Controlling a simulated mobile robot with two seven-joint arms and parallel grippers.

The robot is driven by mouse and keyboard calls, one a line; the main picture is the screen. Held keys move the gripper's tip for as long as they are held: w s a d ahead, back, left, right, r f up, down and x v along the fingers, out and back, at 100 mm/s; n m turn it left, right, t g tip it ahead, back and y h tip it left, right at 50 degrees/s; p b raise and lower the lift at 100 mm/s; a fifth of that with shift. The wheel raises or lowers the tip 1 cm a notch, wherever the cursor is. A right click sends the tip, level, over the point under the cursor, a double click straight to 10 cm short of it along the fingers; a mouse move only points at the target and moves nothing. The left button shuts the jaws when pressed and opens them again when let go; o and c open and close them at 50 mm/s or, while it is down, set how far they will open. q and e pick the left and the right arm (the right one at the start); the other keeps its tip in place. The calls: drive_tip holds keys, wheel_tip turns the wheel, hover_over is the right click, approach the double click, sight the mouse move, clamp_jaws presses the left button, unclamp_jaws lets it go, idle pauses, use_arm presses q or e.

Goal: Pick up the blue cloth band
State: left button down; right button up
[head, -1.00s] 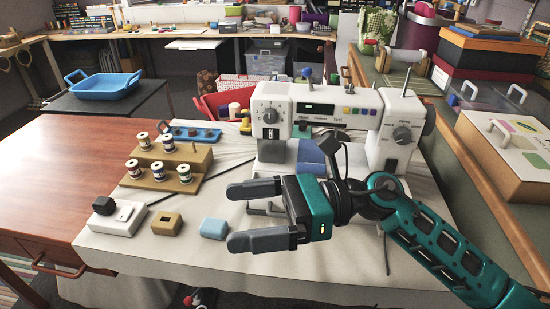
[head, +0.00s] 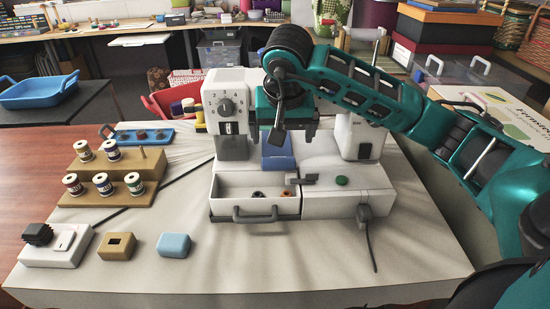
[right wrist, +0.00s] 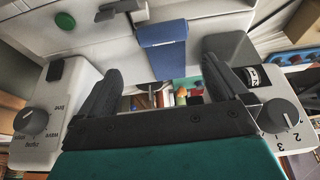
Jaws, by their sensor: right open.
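The blue cloth band (head: 278,150) hangs at the middle of the white sewing machine, over the bed, its upper part hidden by my right arm. In the right wrist view the blue cloth band (right wrist: 163,46) lies ahead, between the two dark fingers. My right gripper (right wrist: 165,64) is open, with a finger to each side of the band and a gap to each. My left gripper is not in view.
The sewing machine's left head (head: 228,104) and right column (head: 357,138) stand close on both sides of my right gripper. An open drawer (head: 255,208) juts out in front. Spools on a stepped stand (head: 110,190) are at left. The front right tabletop is clear.

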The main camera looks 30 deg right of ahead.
sight(279, 158)
drive_tip(key=shift+x, duration=1.15)
drive_tip(key=x, duration=0.2)
drive_tip(key=a+b+x, duration=0.1)
drive_tip(key=x, duration=0.2)
drive_tip(key=shift+s+f, duration=0.15)
drive_tip(key=shift+s, duration=0.05)
drive_tip(key=shift+w+d+f, duration=0.1)
drive_tip(key=shift+f, duration=0.1)
drive_tip(key=c, duration=1)
